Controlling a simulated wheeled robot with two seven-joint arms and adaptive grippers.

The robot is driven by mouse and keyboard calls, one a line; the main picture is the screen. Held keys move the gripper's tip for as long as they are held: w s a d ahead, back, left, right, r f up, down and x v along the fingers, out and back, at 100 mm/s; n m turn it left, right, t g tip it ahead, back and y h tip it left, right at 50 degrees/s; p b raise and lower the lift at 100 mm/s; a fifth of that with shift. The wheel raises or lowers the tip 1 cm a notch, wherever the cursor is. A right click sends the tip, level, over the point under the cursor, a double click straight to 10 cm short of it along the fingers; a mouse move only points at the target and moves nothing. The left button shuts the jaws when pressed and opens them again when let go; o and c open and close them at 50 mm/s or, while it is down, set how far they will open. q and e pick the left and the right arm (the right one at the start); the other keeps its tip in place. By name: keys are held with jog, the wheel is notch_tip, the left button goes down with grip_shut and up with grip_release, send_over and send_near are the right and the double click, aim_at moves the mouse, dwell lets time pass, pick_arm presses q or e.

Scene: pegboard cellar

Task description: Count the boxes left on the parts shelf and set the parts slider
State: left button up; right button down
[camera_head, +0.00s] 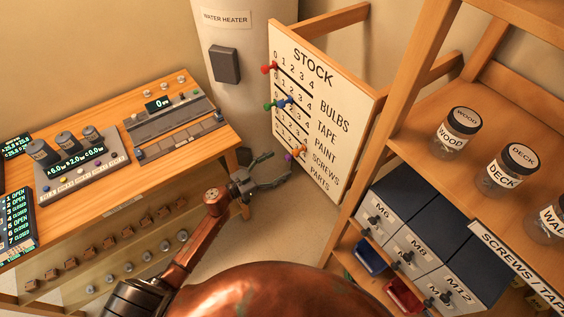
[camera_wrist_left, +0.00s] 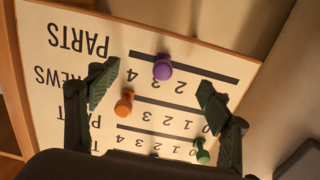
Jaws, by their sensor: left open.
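The white STOCK board (camera_head: 335,110) stands in the centre, with slider rows for bulbs, tape, paint, screws and parts. The purple parts knob (camera_head: 290,157) is on the lowest slot; in the left wrist view the purple knob (camera_wrist_left: 162,68) sits between the 4 and the 2. The orange screws knob (camera_wrist_left: 124,103) is beside it. My left gripper (camera_head: 280,167) is open at the board's lower left; in the wrist view its fingers (camera_wrist_left: 155,85) spread either side of the purple knob, not visibly touching it. My right gripper is out of view. I cannot tell which shelf is the parts shelf.
A wooden rack on the right holds labelled jars (camera_head: 504,170), grey drawers M6, M8 and M12 (camera_head: 412,248), and blue (camera_head: 370,257) and red (camera_head: 402,294) bins below. A control desk (camera_head: 190,80) stands left. The water heater (camera_head: 240,30) is behind.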

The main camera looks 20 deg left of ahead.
pick_arm(q)
jog(key=p+v, duration=0.1)
jog(key=v, duration=0.4)
dwell(0.3)
dwell(0.4)
jog(key=s+a+f+n+y, duration=0.1)
jog(key=a+f+n+y, duration=0.3)
jog(key=f, duration=0.6)
jog(key=s+a+f+y, duration=0.2)
jog(key=a+f, duration=0.3)
jog(key=f, duration=0.5)
jog(key=s+a+f+n+g+y, duration=0.15)
jog(key=s+f, duration=0.25)
jog(key=f, duration=0.4)
jog(key=s+a+f+n+g+y, duration=0.1)
jog(key=s+a+f+y, duration=0.15)
jog(key=s+f, duration=0.35)
jog(key=s+f+g+y, duration=0.1)
jog(key=s+f+g, duration=0.3)
jog(key=s+f, duration=0.85)
jog(key=s+f+g, duration=0.4)
jog(key=s+f, duration=0.5)
jog(key=s, duration=0.7)
jog(key=s+d+f+g, duration=0.2)
jog(key=s+f+g, duration=0.1)
jog(key=s, duration=0.9)
jog(key=shift+s+d, duration=0.25)
jog(key=shift+s, duration=0.15)
